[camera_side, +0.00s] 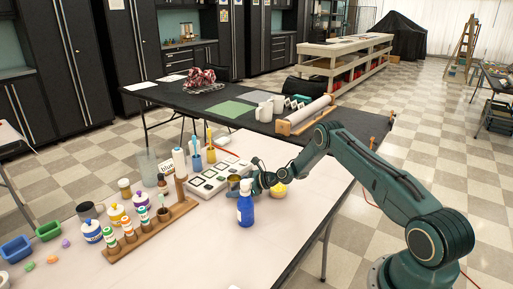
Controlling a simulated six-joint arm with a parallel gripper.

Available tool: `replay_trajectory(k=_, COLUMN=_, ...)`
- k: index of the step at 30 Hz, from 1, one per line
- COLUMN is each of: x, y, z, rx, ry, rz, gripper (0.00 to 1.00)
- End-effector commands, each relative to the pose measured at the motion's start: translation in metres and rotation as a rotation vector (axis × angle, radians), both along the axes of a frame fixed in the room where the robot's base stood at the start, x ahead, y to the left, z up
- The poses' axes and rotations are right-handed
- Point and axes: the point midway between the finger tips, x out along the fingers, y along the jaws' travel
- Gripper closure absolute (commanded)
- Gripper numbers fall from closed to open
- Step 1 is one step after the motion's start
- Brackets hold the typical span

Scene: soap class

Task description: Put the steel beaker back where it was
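A small brownish metallic cup (233,183), which looks like the steel beaker, is at the left end of my gripper (247,184). My gripper reaches in from the right, low over the white table. Its fingertips are beside or around the cup; their closing is too small to make out. I cannot tell whether the cup touches the table. A dark grey metal mug (88,210) stands at the left of the table.
A yellow rounded thing (279,189) sits right beside my gripper. A wooden rack (150,232) with small bottles, and a clear glass vessel (147,167), stand to the left. The front middle of the white table (200,258) is clear.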

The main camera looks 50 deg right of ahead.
Motion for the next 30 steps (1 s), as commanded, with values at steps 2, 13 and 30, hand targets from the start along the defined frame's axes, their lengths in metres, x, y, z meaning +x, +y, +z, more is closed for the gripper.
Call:
replay_trajectory(k=2, x=0.000, y=0.000, z=0.000, rx=0.000, ry=0.000, rz=0.000, gripper=0.31)
replay_trajectory(k=13, x=-0.008, y=-0.005, z=0.007, rx=-0.001, ry=0.000, rz=-0.002, gripper=0.31)
replay_trajectory(k=30, x=-0.072, y=-0.036, z=0.036, rx=0.000, ry=0.001, rz=-0.004, gripper=0.31)
